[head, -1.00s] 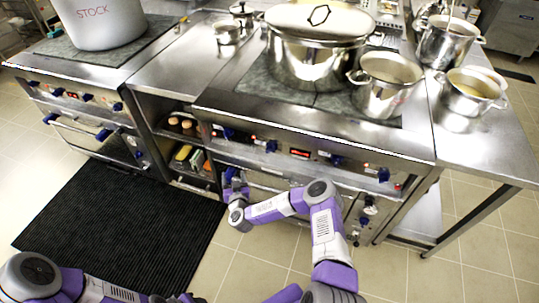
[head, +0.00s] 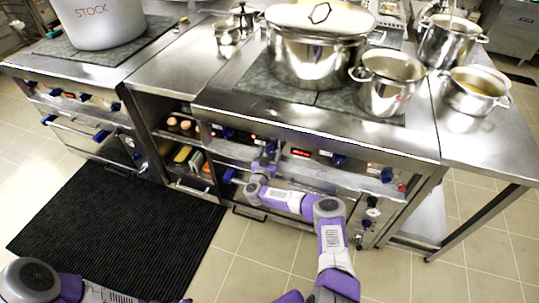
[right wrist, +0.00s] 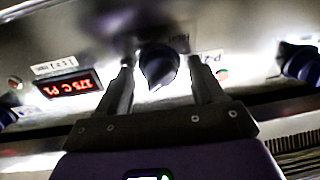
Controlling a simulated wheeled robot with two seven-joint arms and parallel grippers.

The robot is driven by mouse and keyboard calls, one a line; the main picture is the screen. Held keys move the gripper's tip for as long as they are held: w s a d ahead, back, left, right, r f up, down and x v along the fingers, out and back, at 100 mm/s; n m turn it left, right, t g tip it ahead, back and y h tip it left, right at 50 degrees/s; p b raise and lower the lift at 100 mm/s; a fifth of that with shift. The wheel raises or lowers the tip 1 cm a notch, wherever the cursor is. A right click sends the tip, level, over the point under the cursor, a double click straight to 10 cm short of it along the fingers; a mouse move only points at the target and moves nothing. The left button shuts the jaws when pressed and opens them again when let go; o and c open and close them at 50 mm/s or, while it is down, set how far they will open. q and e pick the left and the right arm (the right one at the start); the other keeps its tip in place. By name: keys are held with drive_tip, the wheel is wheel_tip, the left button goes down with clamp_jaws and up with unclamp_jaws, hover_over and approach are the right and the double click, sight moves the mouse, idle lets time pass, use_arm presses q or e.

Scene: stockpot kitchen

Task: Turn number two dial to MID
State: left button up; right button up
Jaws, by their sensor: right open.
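A dark blue dial (right wrist: 158,65) on the steel stove front shows in the right wrist view, beside a red display (right wrist: 70,84). My right gripper (right wrist: 160,80) is open, with one finger on each side of this dial. I cannot tell whether the fingers touch it, and its setting is not readable. In the head view my right gripper (head: 267,152) is at the front panel, left of the red display (head: 301,153), and hides most of that dial. My left arm (head: 42,280) is at the bottom left; its gripper is outside the picture.
More blue dials sit along the panel, one to the left (head: 228,133) and others to the right (head: 338,160). An oven handle bar runs below. Steel pots (head: 318,60) stand on the stove top. A black mat (head: 115,230) lies on the floor.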

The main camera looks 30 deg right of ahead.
drive_tip(key=c, duration=1)
drive_tip(key=shift+c, duration=0.2)
drive_tip(key=shift+r, duration=0.1)
